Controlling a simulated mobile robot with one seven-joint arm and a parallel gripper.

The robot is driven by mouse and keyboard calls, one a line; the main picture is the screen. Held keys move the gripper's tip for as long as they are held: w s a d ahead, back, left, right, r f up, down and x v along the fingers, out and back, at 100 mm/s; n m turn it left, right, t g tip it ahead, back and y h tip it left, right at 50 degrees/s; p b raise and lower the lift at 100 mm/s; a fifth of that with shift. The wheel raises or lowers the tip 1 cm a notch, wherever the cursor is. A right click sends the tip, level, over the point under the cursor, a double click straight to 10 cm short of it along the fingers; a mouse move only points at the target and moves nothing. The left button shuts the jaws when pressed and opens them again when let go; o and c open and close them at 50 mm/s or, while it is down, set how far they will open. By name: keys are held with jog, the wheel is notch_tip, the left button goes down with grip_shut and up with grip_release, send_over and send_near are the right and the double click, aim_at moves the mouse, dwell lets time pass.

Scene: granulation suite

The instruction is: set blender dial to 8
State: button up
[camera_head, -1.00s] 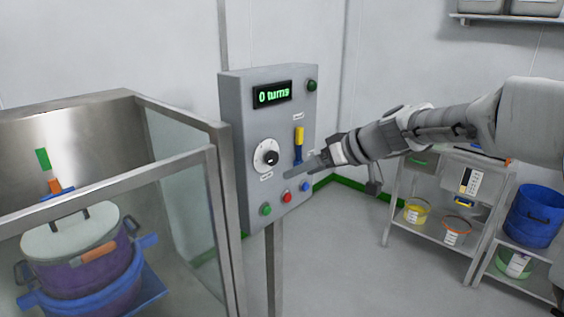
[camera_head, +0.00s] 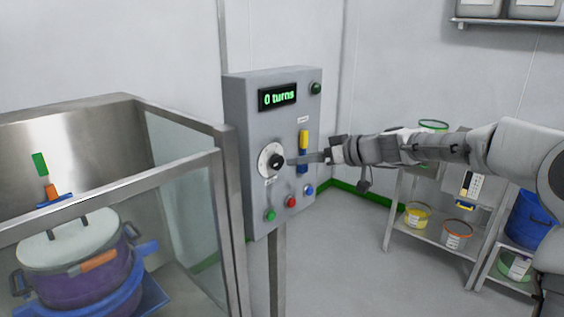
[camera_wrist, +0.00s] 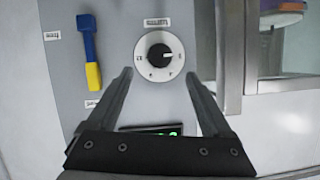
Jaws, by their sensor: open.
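The blender dial (camera_head: 266,163) is a white disc with a black knob on the grey control panel (camera_head: 246,128). In the wrist view the dial (camera_wrist: 159,56) appears upright-side down, between and just beyond my fingertips; its small marks are too blurred to read. My gripper (camera_head: 291,160) is just right of the dial in the head view. In the wrist view my gripper (camera_wrist: 159,76) is open, one finger to each side of the dial and nothing between them. The panel display (camera_head: 277,97) reads "0 turns" in green.
A yellow and blue lever (camera_head: 304,143) sits beside the dial. Green (camera_head: 270,215), red (camera_head: 291,202) and blue (camera_head: 308,190) buttons lie below. A glass-and-steel guard (camera_head: 187,207) encloses a lidded purple vessel (camera_head: 75,270) at left. A shelf rack (camera_head: 429,231) stands at right.

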aim_at(279, 162)
jog(key=x, duration=0.8)
jog(key=shift+w+a+f+p, duration=0.1)
jog(key=shift+a+p, duration=0.05)
jog(key=shift+p, duration=0.2)
grip_shut()
